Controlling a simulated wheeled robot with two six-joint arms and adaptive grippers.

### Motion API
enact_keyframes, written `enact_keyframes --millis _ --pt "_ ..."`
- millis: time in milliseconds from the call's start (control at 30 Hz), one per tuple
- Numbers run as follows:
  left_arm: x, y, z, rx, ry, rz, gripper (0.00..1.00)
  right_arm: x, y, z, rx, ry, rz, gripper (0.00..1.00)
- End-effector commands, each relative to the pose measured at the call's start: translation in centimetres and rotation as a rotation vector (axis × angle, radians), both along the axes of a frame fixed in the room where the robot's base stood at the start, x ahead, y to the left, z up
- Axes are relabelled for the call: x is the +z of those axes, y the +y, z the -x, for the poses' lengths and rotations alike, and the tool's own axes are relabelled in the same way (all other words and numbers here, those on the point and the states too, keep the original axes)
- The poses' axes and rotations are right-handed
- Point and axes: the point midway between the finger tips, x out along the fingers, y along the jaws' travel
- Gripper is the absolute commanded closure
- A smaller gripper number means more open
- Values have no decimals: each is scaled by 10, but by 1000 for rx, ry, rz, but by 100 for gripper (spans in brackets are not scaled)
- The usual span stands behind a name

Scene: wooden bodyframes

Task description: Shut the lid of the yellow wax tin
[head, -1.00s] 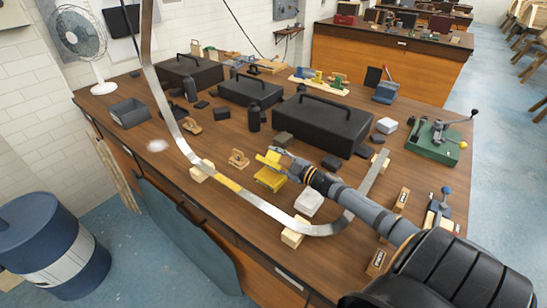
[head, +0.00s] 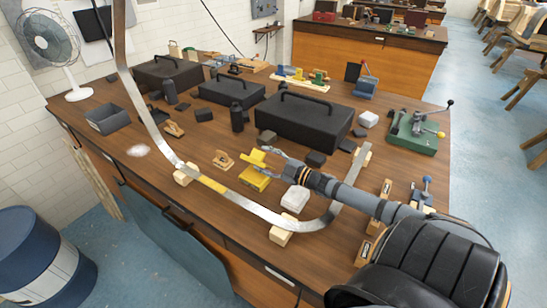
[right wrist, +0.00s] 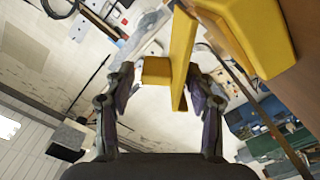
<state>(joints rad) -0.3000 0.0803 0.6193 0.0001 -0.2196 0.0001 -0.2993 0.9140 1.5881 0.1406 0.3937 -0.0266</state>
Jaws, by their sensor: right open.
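The yellow wax tin (head: 255,180) stands on the wooden bench, near the bent metal strip. Its yellow lid (head: 256,157) is up, standing open above the tin. My right gripper (head: 274,155) is at the lid's right side, its arm coming in from the lower right. In the right wrist view the gripper (right wrist: 163,85) is open, and the yellow lid (right wrist: 183,50) reaches edge-on into the space between its fingers. I cannot tell whether a finger touches it. My left gripper is not in view.
The bent metal strip (head: 262,211) curves close in front of the tin on wooden blocks. A pale block (head: 295,198) lies under my right arm. A small wooden plane (head: 223,160) is left of the tin. Black toolboxes (head: 305,120) stand behind.

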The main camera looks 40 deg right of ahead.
Motion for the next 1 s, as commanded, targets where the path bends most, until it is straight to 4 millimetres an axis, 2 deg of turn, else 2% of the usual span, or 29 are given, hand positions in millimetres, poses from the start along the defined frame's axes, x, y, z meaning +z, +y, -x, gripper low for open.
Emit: enact_keyframes --millis 200,333,767,867,1000 --pt "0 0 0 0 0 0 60 -1 -7 25 4 6 4 45" --pt "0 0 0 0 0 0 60 -1 -9 34 4 3 2 45" --pt "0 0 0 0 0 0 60 0 -12 40 -3 0 0 45" --pt "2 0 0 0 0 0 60 4 -11 38 -1 -4 -8 59" --pt "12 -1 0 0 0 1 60 30 -2 30 16 -37 -69 78"
